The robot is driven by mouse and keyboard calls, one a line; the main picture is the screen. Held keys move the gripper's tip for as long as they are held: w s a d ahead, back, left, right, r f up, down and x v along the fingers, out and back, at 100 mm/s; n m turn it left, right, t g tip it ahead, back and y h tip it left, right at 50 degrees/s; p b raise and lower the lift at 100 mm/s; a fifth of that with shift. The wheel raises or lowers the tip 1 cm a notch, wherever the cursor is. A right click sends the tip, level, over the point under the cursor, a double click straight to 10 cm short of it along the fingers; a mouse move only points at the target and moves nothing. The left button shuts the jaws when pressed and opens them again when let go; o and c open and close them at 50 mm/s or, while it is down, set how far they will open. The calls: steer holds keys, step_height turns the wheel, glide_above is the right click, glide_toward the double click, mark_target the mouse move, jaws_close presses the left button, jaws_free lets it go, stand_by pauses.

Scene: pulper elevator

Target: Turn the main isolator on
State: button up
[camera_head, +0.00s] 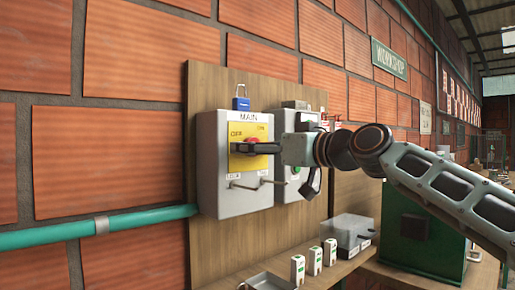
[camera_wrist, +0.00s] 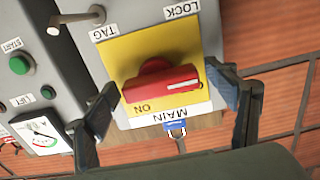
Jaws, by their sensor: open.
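The main isolator is a red rotary handle (camera_wrist: 160,84) on a yellow plate (camera_wrist: 135,58), on the front of a grey box marked MAIN (camera_head: 222,190). In the wrist view the plate appears upside down, with ON at lower left. The handle lies nearly level there, its white mark toward the right end. My gripper (camera_wrist: 162,86) is open, with one dark finger off each end of the handle; contact cannot be told. In the head view my gripper (camera_head: 257,148) is at the plate and covers much of the handle (camera_head: 253,139).
Two pegs (camera_head: 243,185) stick out below the plate, by the LOCK and TAG labels. A second grey box with a green START button (camera_wrist: 19,64) and a gauge (camera_wrist: 40,135) is alongside. A bench with small white boxes (camera_head: 315,260) is below.

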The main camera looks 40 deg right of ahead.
steer(key=c, duration=1.2)
steer(key=shift+o, duration=0.2)
steer(key=shift+m, duration=0.3)
steer(key=m+b, duration=0.1)
steer(key=m, duration=0.2)
steer(key=shift+m, duration=0.3)
steer(key=m, duration=0.4)
steer(key=shift+r+m, duration=0.15)
steer(key=shift+m, duration=0.15)
steer(key=m, duration=0.4)
steer(key=shift+d+r+m+p, duration=0.1)
steer(key=shift+m+p, duration=0.2)
steer(key=shift+p, duration=0.05)
steer(key=shift+m+p, duration=0.55)
steer(key=shift+m, duration=1.65)
